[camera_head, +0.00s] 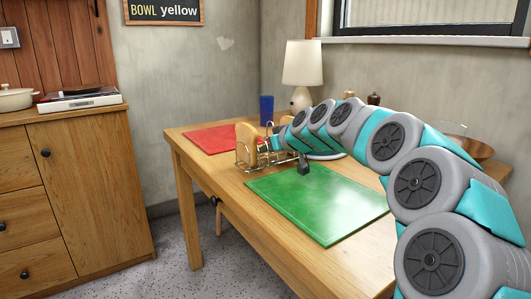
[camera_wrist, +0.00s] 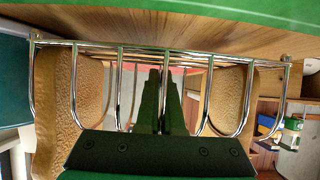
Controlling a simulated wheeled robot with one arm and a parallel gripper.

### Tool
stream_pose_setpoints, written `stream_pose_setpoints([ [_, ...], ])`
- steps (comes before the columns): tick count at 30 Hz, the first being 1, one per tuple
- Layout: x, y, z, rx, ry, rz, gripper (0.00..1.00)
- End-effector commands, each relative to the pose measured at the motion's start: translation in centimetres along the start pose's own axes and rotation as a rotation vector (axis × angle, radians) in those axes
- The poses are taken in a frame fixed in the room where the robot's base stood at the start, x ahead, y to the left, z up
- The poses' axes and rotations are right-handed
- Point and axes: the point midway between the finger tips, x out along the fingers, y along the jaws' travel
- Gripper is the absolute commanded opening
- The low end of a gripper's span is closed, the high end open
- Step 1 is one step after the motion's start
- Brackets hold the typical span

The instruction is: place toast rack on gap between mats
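The toast rack (camera_head: 256,160) is a silver wire frame holding slices of brown toast (camera_head: 246,138). It is at the bare wooden gap between the red mat (camera_head: 212,138) and the green mat (camera_head: 318,201). Whether its base touches the wood is unclear. In the wrist view the rack (camera_wrist: 118,88) fills the picture, with toast (camera_wrist: 62,95) on both sides. My gripper (camera_wrist: 162,88) has its dark fingers close together among the middle wires and appears shut on the rack. In the head view my arm partly hides its right side.
A blue cup (camera_head: 266,110) and a white lamp (camera_head: 301,72) stand behind the rack. A wooden bowl (camera_head: 472,149) is at the right, behind my arm. The wooden table's (camera_head: 217,182) front-left edge is close to the rack.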

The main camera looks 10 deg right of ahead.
Motion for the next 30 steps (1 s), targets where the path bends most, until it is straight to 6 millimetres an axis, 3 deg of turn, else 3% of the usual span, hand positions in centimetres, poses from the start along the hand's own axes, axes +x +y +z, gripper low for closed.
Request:
stream_pose_setpoints([
  [14, 0.66, 0.1, 1.17, 0.0, 0.004, 0.003, 0.0],
  [23, 0.63, 0.08, 1.11, 0.0, 0.003, 0.003, 0.34],
  [30, 0.59, 0.07, 1.05, 0.0, 0.003, 0.003, 0.34],
])
